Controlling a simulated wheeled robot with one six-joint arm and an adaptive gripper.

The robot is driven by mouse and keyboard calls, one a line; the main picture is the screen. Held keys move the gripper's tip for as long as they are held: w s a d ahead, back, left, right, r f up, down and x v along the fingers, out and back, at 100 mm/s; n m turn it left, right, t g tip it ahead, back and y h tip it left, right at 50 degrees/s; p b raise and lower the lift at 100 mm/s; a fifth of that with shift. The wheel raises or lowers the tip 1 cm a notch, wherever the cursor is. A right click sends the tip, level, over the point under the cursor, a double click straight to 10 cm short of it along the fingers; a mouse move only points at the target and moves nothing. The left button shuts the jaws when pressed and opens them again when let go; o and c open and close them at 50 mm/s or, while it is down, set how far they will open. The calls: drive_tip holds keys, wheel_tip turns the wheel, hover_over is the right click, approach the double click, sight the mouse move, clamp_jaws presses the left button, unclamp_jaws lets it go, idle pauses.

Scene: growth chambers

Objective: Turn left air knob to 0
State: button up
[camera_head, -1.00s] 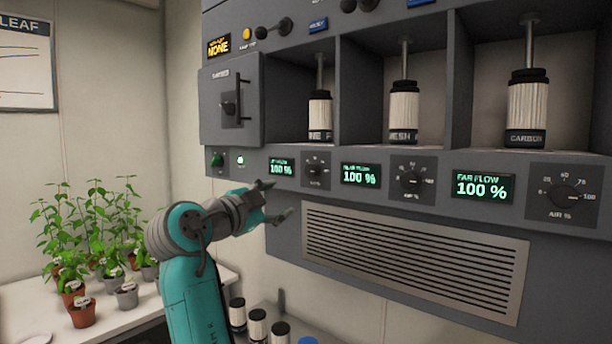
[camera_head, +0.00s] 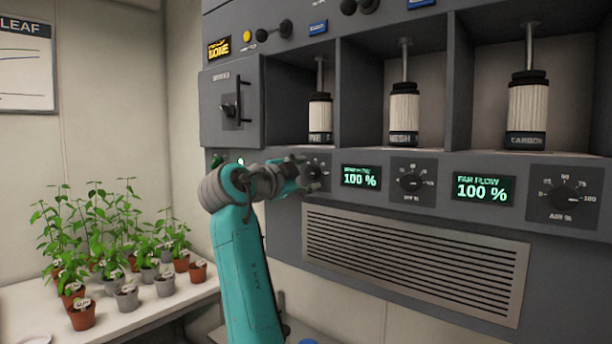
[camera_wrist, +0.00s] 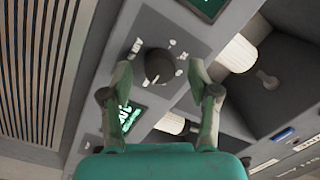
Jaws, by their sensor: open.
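The left air knob (camera_head: 315,172) is a dark round dial on a dark square plate, partly hidden behind my gripper in the head view. In the wrist view the knob (camera_wrist: 159,66) sits between and just beyond my open fingertips. My gripper (camera_head: 308,176) is open and empty in front of the dial; it also shows in the wrist view (camera_wrist: 158,82), with a finger on each side of the knob. I cannot tell whether either finger touches it. The left flow display is hidden behind my arm in the head view; its green digits (camera_wrist: 128,117) show partly in the wrist view.
The middle display (camera_head: 361,176) reads 100 %, with its knob (camera_head: 412,181) beside it. The far flow display (camera_head: 484,188) reads 100 %, with its knob (camera_head: 563,197) at right. A vent grille (camera_head: 415,262) lies below. Filter cylinders (camera_head: 404,112) stand in bays above. Potted plants (camera_head: 110,250) are at left.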

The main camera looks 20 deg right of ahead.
drive_tip(key=shift+w+d, duration=0.3)
drive_tip(key=shift+d, duration=0.05)
drive_tip(key=shift+c, duration=0.3)
drive_tip(key=c, duration=1.1)
